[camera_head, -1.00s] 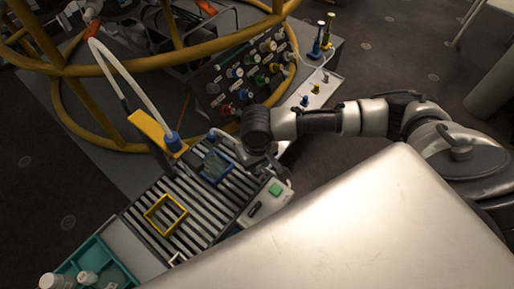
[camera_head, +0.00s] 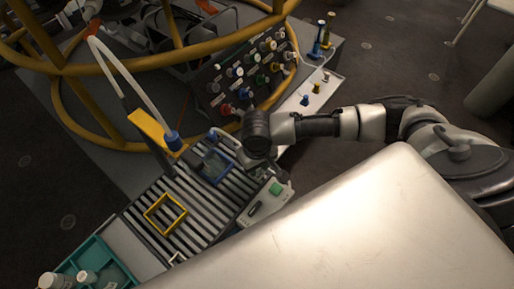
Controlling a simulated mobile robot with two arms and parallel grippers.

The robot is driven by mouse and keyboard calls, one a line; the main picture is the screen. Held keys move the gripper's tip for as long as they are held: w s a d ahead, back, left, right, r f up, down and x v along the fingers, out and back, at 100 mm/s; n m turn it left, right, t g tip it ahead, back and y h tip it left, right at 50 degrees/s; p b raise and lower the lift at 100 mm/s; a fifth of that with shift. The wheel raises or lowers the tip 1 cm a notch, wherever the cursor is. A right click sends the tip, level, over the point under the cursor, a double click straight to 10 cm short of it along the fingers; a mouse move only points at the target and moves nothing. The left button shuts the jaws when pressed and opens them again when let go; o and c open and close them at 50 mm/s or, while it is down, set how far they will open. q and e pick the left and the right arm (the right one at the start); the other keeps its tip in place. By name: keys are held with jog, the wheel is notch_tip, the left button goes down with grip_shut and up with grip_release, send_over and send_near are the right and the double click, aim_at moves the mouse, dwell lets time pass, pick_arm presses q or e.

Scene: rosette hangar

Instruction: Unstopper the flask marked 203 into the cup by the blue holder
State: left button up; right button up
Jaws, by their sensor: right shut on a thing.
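The blue holder (camera_head: 226,177) is a square frame on the slatted rack, with a dark, glassy thing inside it. My right gripper (camera_head: 262,168) is low over the rack, just right of the blue holder. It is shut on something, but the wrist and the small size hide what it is. No number 203 can be read, so I cannot tell which flask bears it. White-capped bottles (camera_head: 88,276) stand in the teal tray at the lower left. I cannot make out a cup clearly beside the blue holder. My left gripper is not in view.
A yellow square frame (camera_head: 151,212) lies on the slatted rack. A control box with a green button (camera_head: 276,189) sits at its right. A yellow post with a white hose (camera_head: 152,128) rises behind. A panel of coloured knobs (camera_head: 232,88) and yellow rails stand further back.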

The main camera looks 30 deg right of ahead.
jog(key=shift+f+p, duration=0.15)
jog(key=shift+p, duration=0.4)
jog(key=o, duration=1.4)
jog(key=shift+c, duration=0.2)
notch_tip(320, 180, up, 6)
jog(key=p, duration=0.8)
